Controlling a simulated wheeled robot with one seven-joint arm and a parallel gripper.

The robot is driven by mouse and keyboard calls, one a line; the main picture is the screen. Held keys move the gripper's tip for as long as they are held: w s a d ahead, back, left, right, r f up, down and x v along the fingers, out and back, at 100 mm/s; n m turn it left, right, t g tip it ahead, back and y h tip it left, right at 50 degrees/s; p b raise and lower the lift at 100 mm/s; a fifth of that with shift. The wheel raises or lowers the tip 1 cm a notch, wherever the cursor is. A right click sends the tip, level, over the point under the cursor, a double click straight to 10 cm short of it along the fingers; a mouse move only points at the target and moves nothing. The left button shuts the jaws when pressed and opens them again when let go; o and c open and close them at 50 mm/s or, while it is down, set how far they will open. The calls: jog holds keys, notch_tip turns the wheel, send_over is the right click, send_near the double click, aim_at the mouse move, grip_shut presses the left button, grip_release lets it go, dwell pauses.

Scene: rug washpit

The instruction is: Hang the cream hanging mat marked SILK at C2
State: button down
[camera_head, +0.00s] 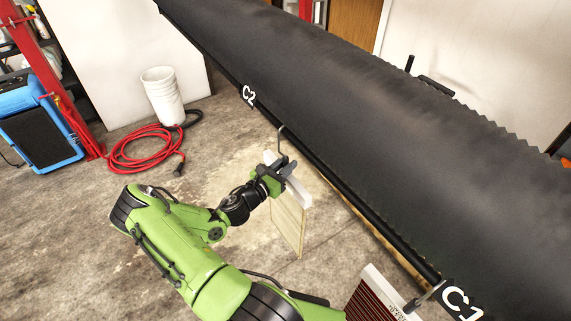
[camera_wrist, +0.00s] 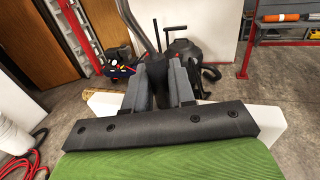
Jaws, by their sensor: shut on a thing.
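My gripper (camera_head: 284,178) is shut on the cream mat (camera_head: 288,225) at its white top bar (camera_head: 298,190). The mat hangs down below the jaws; no SILK mark is readable on it. A grey hook (camera_head: 281,140) rises from the bar and its top overlaps the black rail (camera_head: 322,170); I cannot tell if it touches. In the wrist view, my jaws (camera_wrist: 157,85) flank the dark hook stem, and white bar ends (camera_wrist: 271,118) show at both sides.
A red striped mat (camera_head: 370,298) hangs by its hook near the C1 label (camera_head: 462,301). A large black roll (camera_head: 350,90) lies above the rail. A white bucket (camera_head: 162,95), red hose (camera_head: 140,150) and blue case (camera_head: 40,120) stand left. The floor between is clear.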

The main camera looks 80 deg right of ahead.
jog(key=shift+f, duration=0.2)
jog(key=c, duration=0.9)
grip_release()
jog(key=shift+o, duration=0.2)
jog(key=b+v, duration=0.2)
jog(key=v, duration=1.3)
jog(key=shift+a, duration=0.4)
jog(key=shift+w+f, duration=0.1)
jog(key=shift+w, duration=0.05)
